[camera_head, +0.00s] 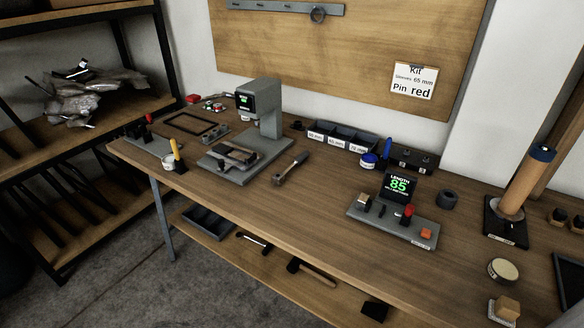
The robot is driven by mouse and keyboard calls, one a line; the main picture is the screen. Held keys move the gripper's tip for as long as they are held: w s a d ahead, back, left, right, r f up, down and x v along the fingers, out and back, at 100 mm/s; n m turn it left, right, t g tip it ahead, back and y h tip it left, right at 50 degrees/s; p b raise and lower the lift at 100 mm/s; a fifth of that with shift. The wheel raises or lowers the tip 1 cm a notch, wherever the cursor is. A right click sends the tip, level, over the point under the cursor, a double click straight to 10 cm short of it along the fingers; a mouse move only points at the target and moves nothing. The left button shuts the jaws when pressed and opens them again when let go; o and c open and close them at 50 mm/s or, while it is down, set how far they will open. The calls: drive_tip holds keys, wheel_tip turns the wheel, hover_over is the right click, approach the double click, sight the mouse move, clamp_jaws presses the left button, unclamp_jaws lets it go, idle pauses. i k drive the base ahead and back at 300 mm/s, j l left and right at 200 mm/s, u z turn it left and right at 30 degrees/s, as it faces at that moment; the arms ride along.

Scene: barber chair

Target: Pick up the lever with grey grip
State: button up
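A short lever-like tool (291,167) lies on the wooden workbench (325,210), just right of the grey press (265,110). It has a dull grey-brown handle pointing up and right and a darker end toward the front. It is too small to tell surely whether this is the lever with the grey grip. My gripper is not in view.
The length gauge (396,222) reading 85 stands at the middle right. A blue-topped cylinder (526,180) stands upright on the right. Labelled bins (342,137) line the back. Hammers (312,272) lie on the lower shelf. Bench surface in front of the tool is clear.

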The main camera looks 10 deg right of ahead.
sight(279, 179)
drive_tip(key=z, duration=1.05)
drive_tip(key=j+z, duration=0.1)
drive_tip(key=z, duration=0.4)
drive_tip(key=j+z, duration=0.15)
drive_tip(key=z, duration=0.35)
drive_tip(key=j+z, duration=0.1)
drive_tip(key=z, duration=0.35)
drive_tip(key=j+z, duration=0.15)
drive_tip(key=z, duration=0.35)
drive_tip(key=k+j+z, duration=0.2)
drive_tip(key=j+z, duration=0.2)
drive_tip(key=k+j+z, duration=0.25)
drive_tip(key=z, duration=0.2)
drive_tip(key=k+j+z, duration=0.25)
drive_tip(key=z, duration=0.15)
drive_tip(key=k+j+z, duration=0.1)
drive_tip(key=k, duration=0.55)
drive_tip(key=k+u, duration=0.15)
drive_tip(key=u, duration=0.2)
drive_tip(key=k+u, duration=0.15)
drive_tip(key=u, duration=0.2)
drive_tip(key=k+j+u, duration=0.1)
drive_tip(key=u, duration=0.25)
